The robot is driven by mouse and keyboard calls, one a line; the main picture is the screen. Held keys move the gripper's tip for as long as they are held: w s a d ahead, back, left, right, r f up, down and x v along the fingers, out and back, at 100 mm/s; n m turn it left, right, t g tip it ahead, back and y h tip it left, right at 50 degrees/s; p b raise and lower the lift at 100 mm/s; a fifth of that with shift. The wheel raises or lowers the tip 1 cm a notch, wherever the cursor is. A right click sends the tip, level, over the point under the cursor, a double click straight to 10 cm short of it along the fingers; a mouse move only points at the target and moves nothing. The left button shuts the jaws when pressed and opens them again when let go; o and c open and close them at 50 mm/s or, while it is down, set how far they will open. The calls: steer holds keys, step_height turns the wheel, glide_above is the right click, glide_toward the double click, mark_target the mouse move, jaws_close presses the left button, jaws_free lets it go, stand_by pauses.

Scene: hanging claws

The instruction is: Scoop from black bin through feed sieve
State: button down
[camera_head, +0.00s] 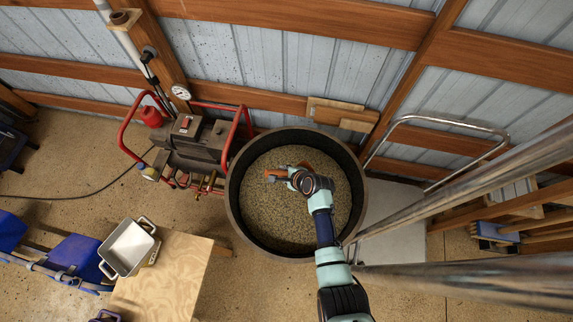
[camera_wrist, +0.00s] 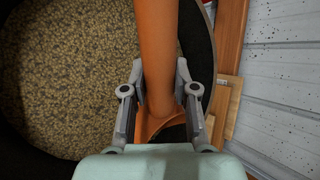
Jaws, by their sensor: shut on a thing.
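The black bin (camera_head: 234,196) stands near the wall and holds a bed of tan, grainy feed (camera_head: 300,230). My gripper (camera_head: 287,177) is over the inside of the bin. It is shut on an orange scoop (camera_head: 275,172), little of which shows past the arm. In the wrist view my gripper (camera_wrist: 160,85) has its two fingers on either side of the orange scoop (camera_wrist: 154,45), with feed (camera_wrist: 70,75) behind. The scoop's far end is out of that view, so I cannot tell whether it holds feed. No mesh that I can identify as the feed sieve shows.
A two-handled metal pan (camera_head: 130,247) sits on a wooden table (camera_head: 180,275) at the lower left. A red-framed compressor (camera_head: 190,145) stands close to the bin's left. A bent metal rail (camera_head: 440,118) is at the right. Wood blocks (camera_head: 340,114) are by the wall.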

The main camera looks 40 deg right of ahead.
steer(key=shift+r, duration=0.15)
